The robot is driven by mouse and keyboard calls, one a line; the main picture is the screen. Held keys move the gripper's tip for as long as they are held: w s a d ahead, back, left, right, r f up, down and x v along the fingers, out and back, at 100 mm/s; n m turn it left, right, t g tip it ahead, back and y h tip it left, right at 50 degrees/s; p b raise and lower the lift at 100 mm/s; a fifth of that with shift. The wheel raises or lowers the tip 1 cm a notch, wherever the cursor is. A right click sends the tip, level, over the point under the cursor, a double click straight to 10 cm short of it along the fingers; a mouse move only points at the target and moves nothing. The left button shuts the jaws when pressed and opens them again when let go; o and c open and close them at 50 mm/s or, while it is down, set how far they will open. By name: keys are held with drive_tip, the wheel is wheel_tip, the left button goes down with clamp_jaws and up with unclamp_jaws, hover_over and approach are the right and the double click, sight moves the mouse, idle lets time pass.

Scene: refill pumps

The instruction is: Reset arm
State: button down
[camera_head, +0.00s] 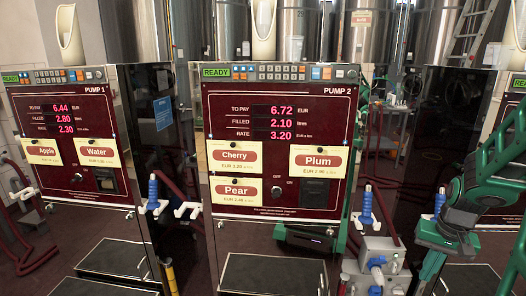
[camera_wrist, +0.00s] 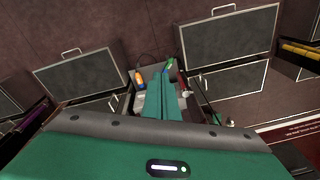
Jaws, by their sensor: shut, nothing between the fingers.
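My gripper (camera_wrist: 166,82) shows in the wrist view as two green fingers lying side by side, shut with nothing between them. They point down over a grey box (camera_wrist: 183,73) on the floor and hide part of it. In the head view my green arm is at the right edge, beside pump 2 (camera_head: 278,222); I cannot make out the fingertips there. Pump 2 reads READY and carries Cherry, Plum and Pear cards. Pump 1 (camera_head: 75,203) at the left carries Apple and Water cards.
A blue-handled nozzle (camera_head: 366,207) hangs at pump 2's right side, another (camera_head: 153,192) between the pumps. A grey box with blue fittings (camera_head: 376,262) stands right of pump 2. Steel tanks (camera_head: 300,30) and a ladder (camera_head: 472,30) are behind. Dark floor lies between the pumps.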

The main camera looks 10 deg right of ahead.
drive_tip(key=s+a+r, duration=0.4)
drive_tip(key=s, duration=0.4)
drive_tip(key=s+a+r+g, duration=0.1)
drive_tip(key=s+a+r, duration=0.4)
drive_tip(key=s, duration=0.3)
drive_tip(key=shift+r+n, duration=0.2)
drive_tip(key=shift+n, duration=0.2)
drive_tip(key=shift+w, duration=0.1)
drive_tip(key=shift+w+f, duration=0.25)
drive_tip(key=shift+w, duration=0.35)
drive_tip(key=shift+s+d, duration=0.1)
